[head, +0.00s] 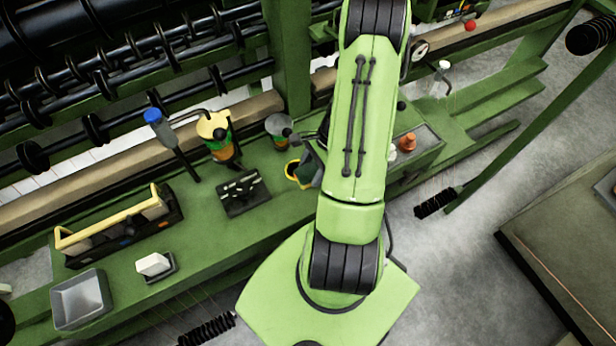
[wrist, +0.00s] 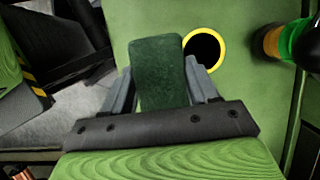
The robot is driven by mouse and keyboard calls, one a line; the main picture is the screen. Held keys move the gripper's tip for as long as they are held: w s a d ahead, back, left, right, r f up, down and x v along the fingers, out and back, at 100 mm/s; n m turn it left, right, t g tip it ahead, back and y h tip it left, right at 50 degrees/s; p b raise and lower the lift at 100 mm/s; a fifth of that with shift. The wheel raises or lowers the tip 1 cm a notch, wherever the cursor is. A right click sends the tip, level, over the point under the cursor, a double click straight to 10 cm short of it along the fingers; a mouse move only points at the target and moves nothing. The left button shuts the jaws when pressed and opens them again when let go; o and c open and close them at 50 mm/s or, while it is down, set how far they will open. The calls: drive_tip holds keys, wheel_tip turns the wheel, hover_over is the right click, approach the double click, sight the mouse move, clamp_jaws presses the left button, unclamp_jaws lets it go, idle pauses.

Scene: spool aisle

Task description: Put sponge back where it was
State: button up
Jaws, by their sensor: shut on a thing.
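A dark green, flat block, which looks like the sponge (wrist: 158,62), sits between the two grey fingers of my gripper (wrist: 161,84) in the wrist view. My gripper is shut on it. In the head view my gripper (head: 312,160) is partly hidden by my arm, and the dark green sponge (head: 307,175) shows just beside it, over the green bench (head: 225,250). A yellow ring with a dark middle (head: 290,171) lies right next to the sponge in the picture. The ring also shows in the wrist view (wrist: 187,37). I cannot tell whether the sponge touches the bench.
On the bench stand a yellow-topped container (head: 213,127), a grey cup (head: 278,127), a black rack (head: 243,193), a yellow-handled tool tray (head: 115,232), a white block on a small dark dish (head: 153,264) and a grey bin (head: 80,299). An orange object (head: 407,142) sits right of my arm.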

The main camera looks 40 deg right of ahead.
sight(312, 178)
wheel_tip(312, 178, down, 5)
drive_tip(key=shift+f+b, duration=0.1)
drive_tip(key=shift+b, duration=0.25)
drive_tip(key=shift+f, duration=0.1)
drive_tip(key=o, duration=1)
